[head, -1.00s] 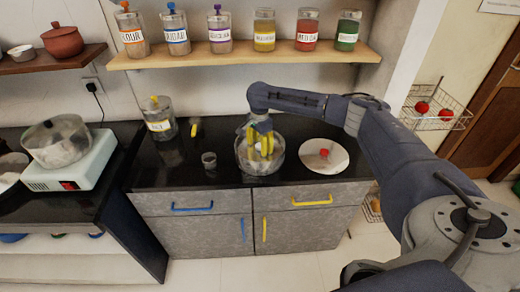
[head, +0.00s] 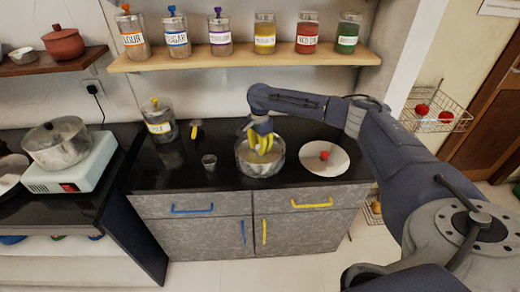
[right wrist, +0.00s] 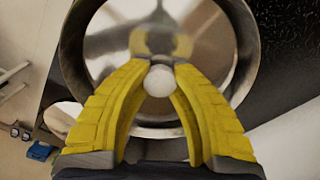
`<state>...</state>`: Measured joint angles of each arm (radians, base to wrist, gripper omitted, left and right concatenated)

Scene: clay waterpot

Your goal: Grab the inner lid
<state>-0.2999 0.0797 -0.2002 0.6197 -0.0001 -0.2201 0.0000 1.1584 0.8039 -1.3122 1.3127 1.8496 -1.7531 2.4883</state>
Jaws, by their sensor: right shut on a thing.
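A round metal pot (head: 260,169) stands on the black counter, and its rim also shows in the right wrist view (right wrist: 72,50). Inside it lies a shiny inner lid (right wrist: 205,50) with a round white knob (right wrist: 158,82). My right gripper (head: 262,150) reaches down into the pot from above. Its yellow fingers, large in the right wrist view (right wrist: 158,85), are shut on the knob, one on each side. The lid appears to sit within the pot. In the head view the fingers hide the knob. My left gripper is not in view.
A white plate (head: 338,162) with a small red thing (head: 323,155) is right of the pot. A small glass (head: 209,163) and a jar (head: 159,120) are to the left. A shelf (head: 240,57) with several labelled jars hangs above.

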